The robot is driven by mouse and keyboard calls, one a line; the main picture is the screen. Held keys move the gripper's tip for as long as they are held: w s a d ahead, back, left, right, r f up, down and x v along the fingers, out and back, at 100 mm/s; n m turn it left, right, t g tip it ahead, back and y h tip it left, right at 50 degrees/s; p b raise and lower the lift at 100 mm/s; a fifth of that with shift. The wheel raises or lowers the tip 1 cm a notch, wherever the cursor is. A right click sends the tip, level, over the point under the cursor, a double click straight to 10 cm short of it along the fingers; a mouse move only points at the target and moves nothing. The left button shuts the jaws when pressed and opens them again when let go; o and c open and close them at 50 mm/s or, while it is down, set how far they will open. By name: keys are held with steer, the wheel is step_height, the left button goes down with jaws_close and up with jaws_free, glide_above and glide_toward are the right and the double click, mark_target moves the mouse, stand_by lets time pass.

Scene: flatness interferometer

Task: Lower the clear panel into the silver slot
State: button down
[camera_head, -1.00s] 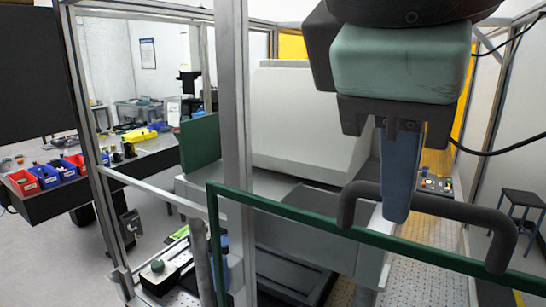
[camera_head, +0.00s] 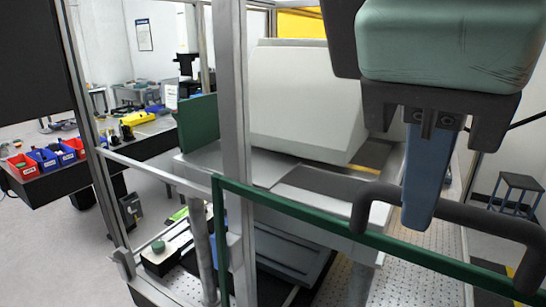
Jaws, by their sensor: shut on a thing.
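The clear panel has a green frame (camera_head: 300,217) and stands upright across the lower right of the head view; I see the machine through it. Its dark grey bent handle (camera_head: 461,205) is on the top rail. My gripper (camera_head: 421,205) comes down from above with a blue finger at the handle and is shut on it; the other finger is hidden. A silver upright post (camera_head: 232,110) stands by the panel's left edge, which overlaps it in the picture. I cannot make out the slot itself. The panel's bottom and right edges are out of view.
A white machine housing (camera_head: 305,100) on a grey base stands behind the panel. Silver frame bars (camera_head: 150,168) cross at the left. A dark bench with red and blue bins (camera_head: 42,158) is farther left. A stool (camera_head: 518,188) stands at the right.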

steer(key=shift+n+t, duration=0.5)
steer(key=shift+w+d+r, duration=0.1)
steer(key=shift+w+r, duration=0.15)
steer(key=shift+w, duration=0.55)
steer(key=shift+w+a+r, duration=0.1)
steer(key=shift+w+r, duration=0.2)
steer(key=shift+w, duration=0.5)
steer(key=shift+w+d+r, duration=0.1)
steer(key=shift+w+r, duration=0.15)
steer(key=shift+w, duration=0.55)
